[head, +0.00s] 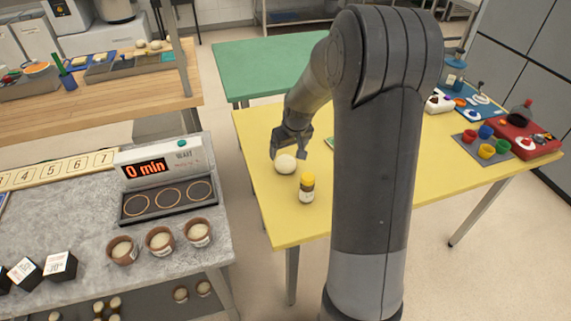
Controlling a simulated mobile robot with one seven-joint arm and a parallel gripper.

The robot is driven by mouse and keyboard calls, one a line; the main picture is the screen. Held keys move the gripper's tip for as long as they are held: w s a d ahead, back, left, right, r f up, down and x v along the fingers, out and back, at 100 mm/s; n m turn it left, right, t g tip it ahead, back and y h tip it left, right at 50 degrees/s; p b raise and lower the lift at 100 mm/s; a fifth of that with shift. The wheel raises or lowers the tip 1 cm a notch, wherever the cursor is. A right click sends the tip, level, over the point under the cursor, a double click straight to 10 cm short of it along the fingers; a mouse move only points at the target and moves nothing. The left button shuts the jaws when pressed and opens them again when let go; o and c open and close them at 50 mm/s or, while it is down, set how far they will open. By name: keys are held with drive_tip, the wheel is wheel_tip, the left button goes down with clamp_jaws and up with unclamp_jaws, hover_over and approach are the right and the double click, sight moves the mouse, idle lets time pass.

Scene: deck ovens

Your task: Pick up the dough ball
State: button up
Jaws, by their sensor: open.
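A round, cream-white dough ball (285,165) lies on the yellow table (262,210), near its left edge. My gripper (288,152) is just behind and above the ball, pointing down, with its jaws open. I cannot tell whether a finger touches the ball. Nothing shows held between the jaws. Other pale dough balls sit in brown pots (160,240) on the grey counter at the left.
Coloured cups (487,150) and a red case (520,140) are at the table's right. A timer box (160,168) stands on the grey counter. The table's front left is clear.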

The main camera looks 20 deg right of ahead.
sight(286, 160)
drive_tip(key=shift+s+x, duration=0.2)
drive_tip(key=shift+x, duration=1.3)
drive_tip(key=shift+s+x, duration=0.2)
drive_tip(key=shift+x, duration=1.3)
drive_tip(key=shift+a+f, duration=0.1)
drive_tip(key=shift+f, duration=0.05)
drive_tip(key=shift+c, duration=0.3)
drive_tip(key=c, duration=1)
